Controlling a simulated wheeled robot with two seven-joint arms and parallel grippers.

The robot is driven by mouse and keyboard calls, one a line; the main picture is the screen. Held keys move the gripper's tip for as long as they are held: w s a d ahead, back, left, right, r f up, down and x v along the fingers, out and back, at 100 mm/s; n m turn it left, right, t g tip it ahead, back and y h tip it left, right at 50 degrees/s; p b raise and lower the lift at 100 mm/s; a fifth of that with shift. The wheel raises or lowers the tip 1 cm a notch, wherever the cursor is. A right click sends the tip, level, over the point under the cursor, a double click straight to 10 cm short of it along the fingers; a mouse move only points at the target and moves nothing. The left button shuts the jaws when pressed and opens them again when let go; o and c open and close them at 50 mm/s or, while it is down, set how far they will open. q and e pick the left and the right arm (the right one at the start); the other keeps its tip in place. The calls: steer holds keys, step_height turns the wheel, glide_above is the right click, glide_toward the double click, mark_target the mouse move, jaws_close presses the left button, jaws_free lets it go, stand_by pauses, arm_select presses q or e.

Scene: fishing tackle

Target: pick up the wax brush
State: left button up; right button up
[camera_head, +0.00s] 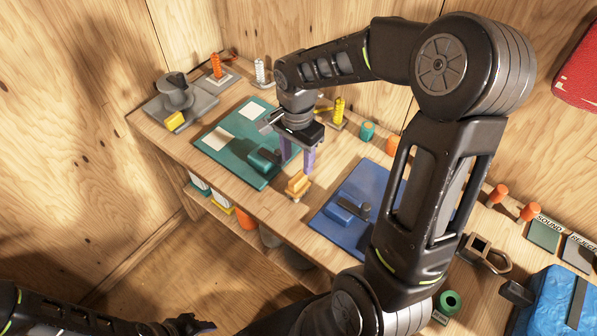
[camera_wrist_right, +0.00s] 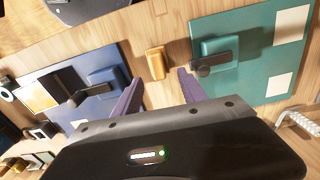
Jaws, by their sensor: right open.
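A small orange-tan wooden block (camera_head: 298,186) lies on the bench between the green mat and the blue mat. It is the likeliest wax brush, but I cannot make out bristles. In the right wrist view it (camera_wrist_right: 155,62) shows just beyond the fingertips, roughly in line with the gap. My right gripper (camera_head: 298,163) is open and empty, its purple fingers pointing down above and just behind the block; they also show in the wrist view (camera_wrist_right: 160,80). A dark end of my left arm (camera_head: 190,324) shows at the bottom edge; its jaws cannot be made out.
The green mat (camera_head: 218,160) bears a green block with a dark handle, and the blue mat (camera_head: 335,237) bears a blue one. A grey reel-like stand (camera_head: 176,95) is at the far left. Orange and yellow spools (camera_head: 339,112) stand along the back. Bare wood surrounds the wooden block.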

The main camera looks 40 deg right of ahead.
mark_target(298, 177)
steer(key=shift+s+a+r, duration=0.2)
steer(key=shift+s, duration=0.05)
steer(key=shift+f, duration=1.4)
steer(key=shift+d+f+p, duration=0.15)
steer(key=shift+f+p, duration=0.65)
steer(key=shift+f, duration=1.8)
jaws_close()
